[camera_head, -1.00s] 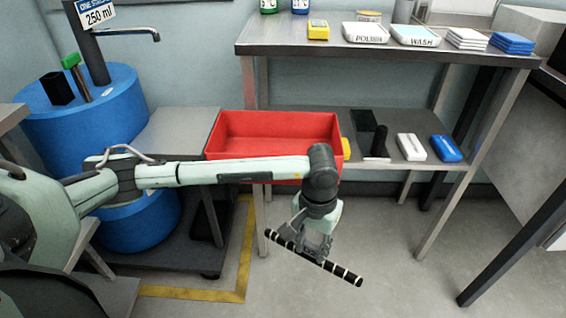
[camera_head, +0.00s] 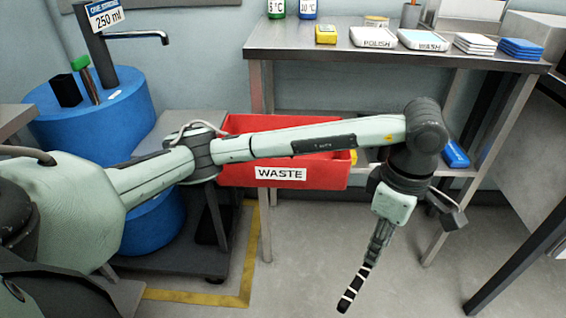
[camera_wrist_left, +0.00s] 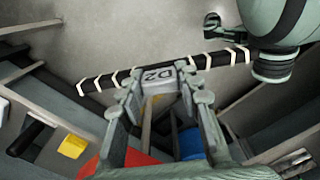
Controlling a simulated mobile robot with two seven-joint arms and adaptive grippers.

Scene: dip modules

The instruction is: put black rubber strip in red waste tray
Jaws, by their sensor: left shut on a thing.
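The black rubber strip (camera_head: 355,288) has pale bands. In the head view it hangs low, pointing down and toward me, in my left gripper (camera_head: 378,247). In the left wrist view the strip (camera_wrist_left: 215,61) runs across beyond the fingertips, with a grey tag marked "DZ" at its middle. My left gripper (camera_wrist_left: 160,90) is shut on it there.
The steel table (camera_head: 290,38) above holds a yellow box, POLISH and WASH trays, and white and blue stacks. A blue box (camera_head: 455,154) lies on the lower shelf at right. A blue drum (camera_head: 125,120) stands at left. The floor below the gripper is clear.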

